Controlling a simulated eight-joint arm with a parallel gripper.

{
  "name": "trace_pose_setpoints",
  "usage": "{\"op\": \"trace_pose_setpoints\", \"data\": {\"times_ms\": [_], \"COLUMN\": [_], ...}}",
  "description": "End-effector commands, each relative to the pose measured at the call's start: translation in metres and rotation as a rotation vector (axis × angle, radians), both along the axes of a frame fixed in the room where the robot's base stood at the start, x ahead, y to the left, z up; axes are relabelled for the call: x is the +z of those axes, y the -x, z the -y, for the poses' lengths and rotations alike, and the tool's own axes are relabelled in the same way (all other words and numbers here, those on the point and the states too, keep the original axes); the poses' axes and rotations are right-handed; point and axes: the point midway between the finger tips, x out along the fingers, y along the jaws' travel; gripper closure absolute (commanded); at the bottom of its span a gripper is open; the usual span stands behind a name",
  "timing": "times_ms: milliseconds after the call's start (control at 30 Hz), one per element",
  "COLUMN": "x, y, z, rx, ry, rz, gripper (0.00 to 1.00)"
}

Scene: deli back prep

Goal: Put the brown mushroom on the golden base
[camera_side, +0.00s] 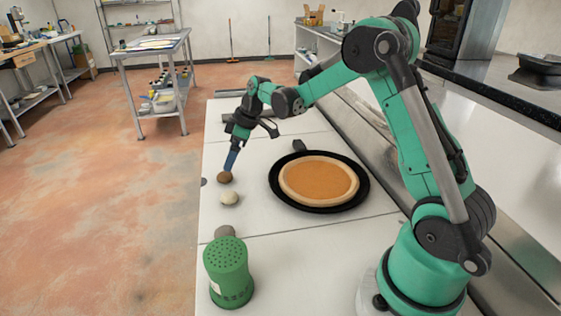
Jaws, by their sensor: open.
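The brown mushroom (224,178) lies on the white counter near its left edge. My gripper (231,163) is open and points down right at the brown mushroom, with its blue fingers just over or beside it. I cannot tell from this view whether the fingers touch it. The golden base (318,181) is a round flat crust with an orange-brown top. It sits in a black pan (320,207) to the right of my gripper, and nothing lies on it.
A pale whitish mushroom (230,198) lies close in front of the brown one. A green shaker (229,272) with a perforated top stands at the front left, with a greyish-brown round thing (224,232) just behind it. The counter between mushrooms and pan is clear.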

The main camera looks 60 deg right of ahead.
Motion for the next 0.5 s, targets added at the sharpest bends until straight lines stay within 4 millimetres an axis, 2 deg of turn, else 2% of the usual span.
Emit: {"op": "trace_pose_setpoints", "data": {"times_ms": [167, 500], "x": [-0.014, -0.052], "y": [-0.006, -0.02], "z": [0.004, -0.006], "rx": [0.024, 0.024], "ry": [-0.004, -0.002], "rz": [0.001, 0.001], "gripper": [0.12, 0.12]}}
